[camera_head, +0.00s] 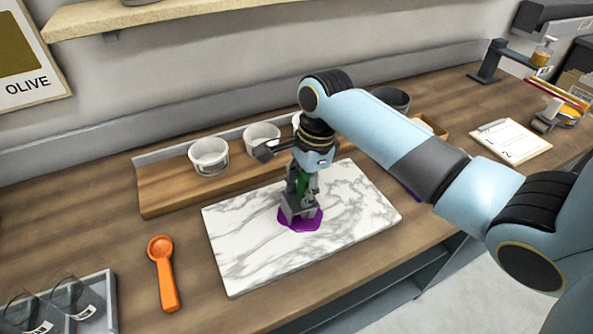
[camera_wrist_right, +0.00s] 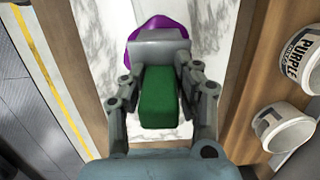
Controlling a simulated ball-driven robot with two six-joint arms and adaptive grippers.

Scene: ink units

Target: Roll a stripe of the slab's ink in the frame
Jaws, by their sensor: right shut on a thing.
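My right gripper (camera_head: 302,190) is shut on the green handle (camera_wrist_right: 160,100) of a tool with a grey head (camera_wrist_right: 160,48), likely the ink roller. The tool points down at the white marble slab (camera_head: 240,255). A purple ink patch (camera_head: 302,224) lies on the slab under the grey head; it also shows in the wrist view (camera_wrist_right: 133,40). I cannot tell whether the head touches the ink. My arm hides part of the counter to the right of the slab, where a bit of purple shows. No frame for the stripe is clearly visible. My left gripper is not in view.
White tubs (camera_head: 209,156) stand in a wooden rack (camera_head: 165,195) behind the slab; one reads PURPLE in the wrist view (camera_wrist_right: 301,60). An orange scoop (camera_head: 163,272) lies left of the slab. A clipboard (camera_head: 512,142) lies far right. An OLIVE sign (camera_head: 30,60) hangs on the wall.

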